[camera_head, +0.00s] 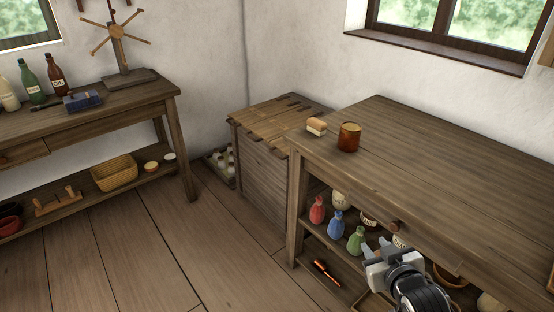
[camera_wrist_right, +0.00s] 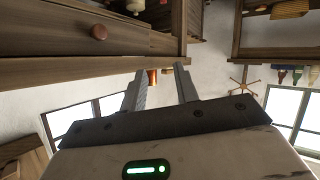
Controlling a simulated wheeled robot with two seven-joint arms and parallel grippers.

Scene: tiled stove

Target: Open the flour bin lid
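A wooden bin (camera_head: 264,178) stands in the corner between the two tables, and I take it to be the flour bin. Its slatted lid (camera_head: 272,116) lies flat on top and looks shut, with dark slots near its back edge. My right gripper (camera_head: 373,248) is in front of the right table, low and to the right of the bin, well apart from it. In the right wrist view its two fingers (camera_wrist_right: 160,85) are spread with nothing held between them. My left gripper is not in view.
The right table (camera_head: 440,165) stands close beside the bin, bearing an amber jar (camera_head: 349,137) and a pale block (camera_head: 316,126). Colored bottles (camera_head: 337,223) fill its lower shelf. The left table (camera_head: 110,112) holds bottles and a spoked wooden stand (camera_head: 118,42). Floor (camera_head: 190,255) before the bin is clear.

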